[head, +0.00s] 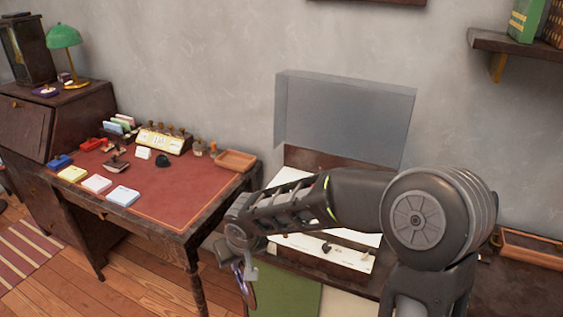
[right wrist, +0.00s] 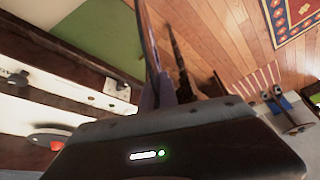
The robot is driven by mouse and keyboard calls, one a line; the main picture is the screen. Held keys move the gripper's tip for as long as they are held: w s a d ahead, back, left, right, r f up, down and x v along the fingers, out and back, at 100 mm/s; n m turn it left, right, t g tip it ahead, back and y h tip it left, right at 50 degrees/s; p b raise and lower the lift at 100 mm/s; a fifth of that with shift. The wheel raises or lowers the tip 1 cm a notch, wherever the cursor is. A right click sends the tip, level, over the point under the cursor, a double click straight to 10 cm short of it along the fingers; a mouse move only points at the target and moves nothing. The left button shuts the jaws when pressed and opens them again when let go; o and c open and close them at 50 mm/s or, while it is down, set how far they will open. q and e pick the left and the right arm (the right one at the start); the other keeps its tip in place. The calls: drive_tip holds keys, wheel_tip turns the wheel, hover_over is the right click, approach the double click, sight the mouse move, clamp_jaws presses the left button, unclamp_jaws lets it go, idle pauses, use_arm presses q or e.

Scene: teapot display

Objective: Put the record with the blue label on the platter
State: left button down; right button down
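My right gripper (head: 243,272) hangs low at the left front of the record player (head: 350,255). A thin dark disc, seen nearly edge-on, is the record (head: 246,290), gripped between its fingers. In the right wrist view the record (right wrist: 148,40) shows as a narrow dark strip rising from the fingers. Its label cannot be made out clearly. The record player has a pale deck and a raised clear lid (head: 345,115). My right arm crosses in front of the deck and hides the platter. The left gripper is out of view.
A desk (head: 190,185) with stamps, ink pads and a wooden tray (head: 235,160) stands to the left, close to the gripper. A green panel (head: 285,300) is below the player. Another wooden tray (head: 530,250) lies at right. Open wood floor shows at lower left.

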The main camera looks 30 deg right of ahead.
drive_tip(key=shift+a, duration=0.15)
drive_tip(key=w+r+m+t+y+p, duration=0.1)
drive_tip(key=w+m+t+y, duration=0.1)
drive_tip(key=w+m, duration=0.45)
drive_tip(key=w+d+r+m+t+p, duration=0.2)
drive_tip(key=w+d+r+m+t, duration=0.25)
drive_tip(key=w+d+m, duration=0.35)
drive_tip(key=s+d+r+m+t+h, duration=0.1)
drive_tip(key=d+r+m+h, duration=0.1)
drive_tip(key=d, duration=0.6)
drive_tip(key=s+d+r+m+t+h, duration=0.1)
drive_tip(key=s+d+m+h, duration=0.1)
drive_tip(key=d+m+h, duration=0.2)
drive_tip(key=s+d+r+m+t+h+p, duration=0.1)
drive_tip(key=d+m+h, duration=0.3)
drive_tip(key=d, duration=0.8)
drive_tip(key=shift+s+d+r+t+h, duration=0.4)
drive_tip(key=shift+s+r+t+h, duration=0.15)
drive_tip(key=shift+r+h, duration=0.35)
